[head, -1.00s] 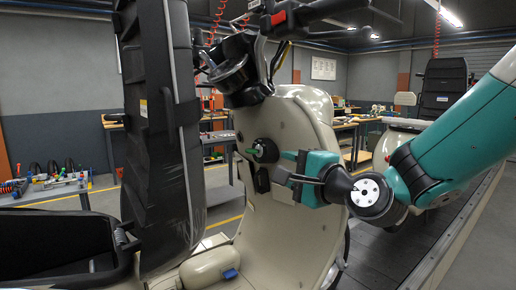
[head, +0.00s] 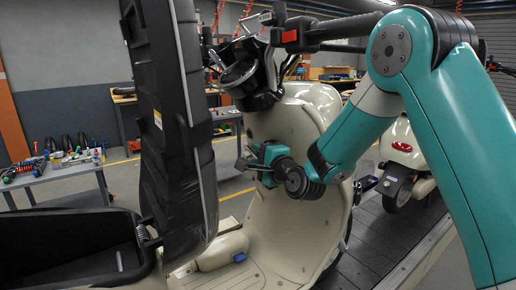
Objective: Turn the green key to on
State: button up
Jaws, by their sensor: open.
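A cream scooter (head: 290,125) stands on the slat conveyor, its inner leg shield facing me. My gripper (head: 241,157) is at the upper part of this shield, below the handlebar, its dark fingers pointing left. The jaws are open, with a narrow gap between the fingers. I cannot make out the green key or its lock now; the gripper body covers that part of the shield. Whether the fingers are around the key or touching it cannot be told.
The raised black seat (head: 165,130) stands upright on the left, close to the gripper. The handlebar (head: 330,28) reaches over my arm's side. Another scooter (head: 402,150) stands behind on the conveyor (head: 375,235). A tool cart (head: 62,172) is at far left.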

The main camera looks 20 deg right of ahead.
jog(key=shift+w+a, duration=0.1)
jog(key=shift+w, duration=0.1)
grip_shut()
jog(key=shift+f+b, duration=0.2)
jog(key=shift+b, duration=0.55)
jog(key=t+b, duration=0.2)
jog(key=b, duration=0.3)
jog(key=shift+b, duration=0.4)
jog(key=shift+r+t, duration=0.15)
jog(key=shift+t, duration=0.25)
